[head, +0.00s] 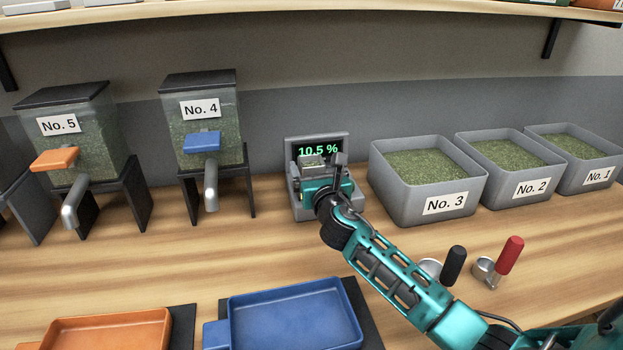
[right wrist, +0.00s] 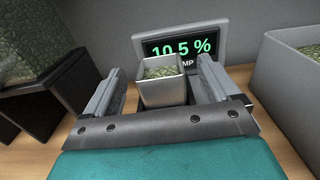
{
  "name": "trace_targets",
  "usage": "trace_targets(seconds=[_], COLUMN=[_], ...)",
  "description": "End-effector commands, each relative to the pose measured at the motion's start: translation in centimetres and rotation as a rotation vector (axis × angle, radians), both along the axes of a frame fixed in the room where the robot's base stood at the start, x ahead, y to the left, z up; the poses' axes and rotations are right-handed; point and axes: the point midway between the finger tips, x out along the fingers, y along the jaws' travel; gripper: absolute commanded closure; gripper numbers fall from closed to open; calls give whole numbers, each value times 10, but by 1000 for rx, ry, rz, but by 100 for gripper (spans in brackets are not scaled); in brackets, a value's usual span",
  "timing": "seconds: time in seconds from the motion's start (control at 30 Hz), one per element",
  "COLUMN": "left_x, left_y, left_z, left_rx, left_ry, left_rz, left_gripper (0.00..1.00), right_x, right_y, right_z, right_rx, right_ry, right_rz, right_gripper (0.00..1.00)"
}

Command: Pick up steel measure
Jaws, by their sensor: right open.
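A small square steel measure (right wrist: 163,91), filled with greenish beans, stands upright in front of the meter's display in the right wrist view. In the head view only its top (head: 311,160) shows, with my gripper hiding the rest. My right gripper (head: 325,168) is open, with one finger on either side of the measure. In the right wrist view, gaps show between the measure and both fingers. The measure's lower part is partly hidden by the gripper's body. My left gripper is in neither view.
The meter (head: 318,138) reads 10.5 %. Bean bins No. 3 (head: 405,208), No. 2 and No. 1 stand close on the right; hoppers No. 4 (head: 205,90) and No. 5 stand left. Blue (head: 285,344) and orange trays lie in front. Two handled scoops lie beside my right arm.

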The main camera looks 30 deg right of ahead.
Motion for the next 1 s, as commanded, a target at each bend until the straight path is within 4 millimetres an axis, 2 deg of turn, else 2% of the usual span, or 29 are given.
trace_targets(seconds=[0.1,0.23,0.57,1.0], left_x=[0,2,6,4], left_y=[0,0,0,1], left_z=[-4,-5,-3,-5], left_rx=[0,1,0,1], left_ry=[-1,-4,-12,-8], left_rz=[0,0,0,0], left_gripper=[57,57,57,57], right_x=[18,30,35,34], right_y=[-4,-7,-8,-8], right_z=[-2,-2,-1,-2], right_rx=[1,1,0,0], right_ry=[0,-1,1,1], right_rz=[-2,-2,-1,-1], right_gripper=[11,11,12,54])
